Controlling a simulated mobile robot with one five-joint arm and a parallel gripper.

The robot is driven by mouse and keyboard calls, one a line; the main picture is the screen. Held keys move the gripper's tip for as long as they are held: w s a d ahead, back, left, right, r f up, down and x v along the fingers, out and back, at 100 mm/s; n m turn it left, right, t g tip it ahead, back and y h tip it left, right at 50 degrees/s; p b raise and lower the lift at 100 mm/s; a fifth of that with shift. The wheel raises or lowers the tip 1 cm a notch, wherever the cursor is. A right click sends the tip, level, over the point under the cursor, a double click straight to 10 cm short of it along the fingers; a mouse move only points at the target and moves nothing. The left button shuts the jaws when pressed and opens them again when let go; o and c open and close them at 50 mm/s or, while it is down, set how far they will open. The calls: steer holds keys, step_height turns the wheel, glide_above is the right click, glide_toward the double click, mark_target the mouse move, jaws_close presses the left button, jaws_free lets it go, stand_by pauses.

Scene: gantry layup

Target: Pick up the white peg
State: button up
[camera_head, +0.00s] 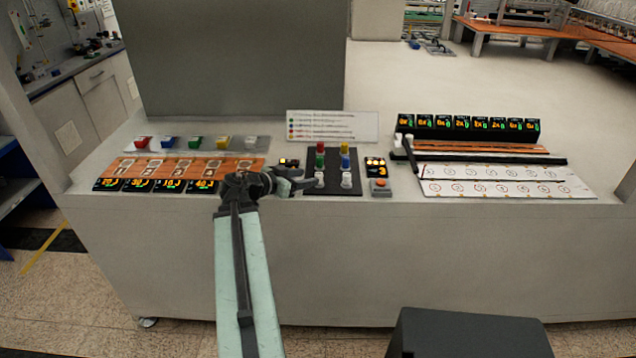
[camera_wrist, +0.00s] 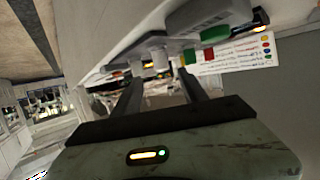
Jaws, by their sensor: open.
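Two white pegs stand at the front of a dark peg board (camera_head: 334,190): a left white peg (camera_head: 319,180) and a right white peg (camera_head: 347,181). My gripper (camera_head: 304,179) is open and empty, just left of the left white peg, with its fingers pointing right towards it. In the wrist view my gripper (camera_wrist: 160,77) has its two dark fingers apart. A whitish peg (camera_wrist: 161,58) shows beyond the gap between the fingertips; which of the two it is, I cannot tell. Whether a finger touches a peg is unclear.
Red, green, yellow and blue pegs stand behind the white ones. A button box (camera_head: 380,184) is right of the board. A striped orange panel (camera_head: 230,165) with displays lies left, partly behind my arm. A white numbered sheet (camera_head: 500,189) and a black display rack (camera_head: 467,135) are at right.

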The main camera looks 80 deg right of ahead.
mark_target(319, 176)
steer(key=b+x, duration=0.1)
steer(key=x, duration=0.1)
steer(key=b+x, duration=0.1)
steer(key=x, duration=0.2)
steer(key=f+b+x, duration=0.1)
steer(key=x, duration=0.1)
steer(key=shift+w+d, duration=0.1)
steer(key=shift+d, duration=0.2)
steer(key=shift+c, duration=0.2)
jaws_close()
